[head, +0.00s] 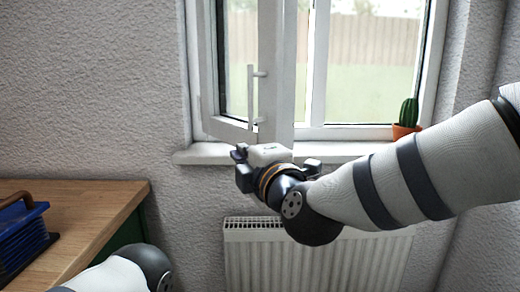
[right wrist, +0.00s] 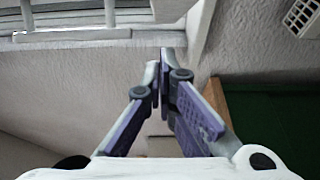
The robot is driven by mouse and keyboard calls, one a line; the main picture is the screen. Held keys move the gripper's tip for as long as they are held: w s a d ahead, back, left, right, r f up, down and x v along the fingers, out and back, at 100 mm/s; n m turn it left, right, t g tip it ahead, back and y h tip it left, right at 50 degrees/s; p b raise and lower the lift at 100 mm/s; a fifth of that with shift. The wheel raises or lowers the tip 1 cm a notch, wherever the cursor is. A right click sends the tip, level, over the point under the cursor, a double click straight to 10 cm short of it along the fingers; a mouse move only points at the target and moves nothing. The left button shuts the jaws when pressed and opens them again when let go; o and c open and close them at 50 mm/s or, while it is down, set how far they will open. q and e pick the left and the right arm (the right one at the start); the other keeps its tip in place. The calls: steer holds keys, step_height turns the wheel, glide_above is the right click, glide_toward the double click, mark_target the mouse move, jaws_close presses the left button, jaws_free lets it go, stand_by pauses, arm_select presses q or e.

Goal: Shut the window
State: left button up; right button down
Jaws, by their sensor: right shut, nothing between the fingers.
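The white-framed window (head: 277,70) is in the wall ahead. Its left sash stands ajar, swung inward, its lower edge slanting toward me over the sill. A white upright handle (head: 252,98) is on the sash. My right gripper (head: 240,153) is just below the sash's lower corner, in front of the sill, with its fingers closed and empty. In the right wrist view the fingertips (right wrist: 163,70) are together, with part of the white window frame (right wrist: 85,18) at the top. Whether the gripper touches the sash I cannot tell. My left gripper is out of view; only part of that arm shows at bottom left.
The white windowsill (head: 205,153) carries a potted cactus (head: 406,118) at its right end. A white radiator (head: 320,262) is below. A wooden-topped desk (head: 105,200) with a blue object (head: 22,238) stands at left. Bare wall lies between desk and radiator.

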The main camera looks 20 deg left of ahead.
steer(key=shift+w+d, duration=0.2)
steer(key=shift+w, duration=0.6)
steer(key=shift+w+d, duration=0.2)
steer(key=shift+w, duration=0.65)
steer(key=shift+w+d, duration=0.2)
steer(key=shift+w, duration=0.6)
steer(key=shift+w+d, duration=0.1)
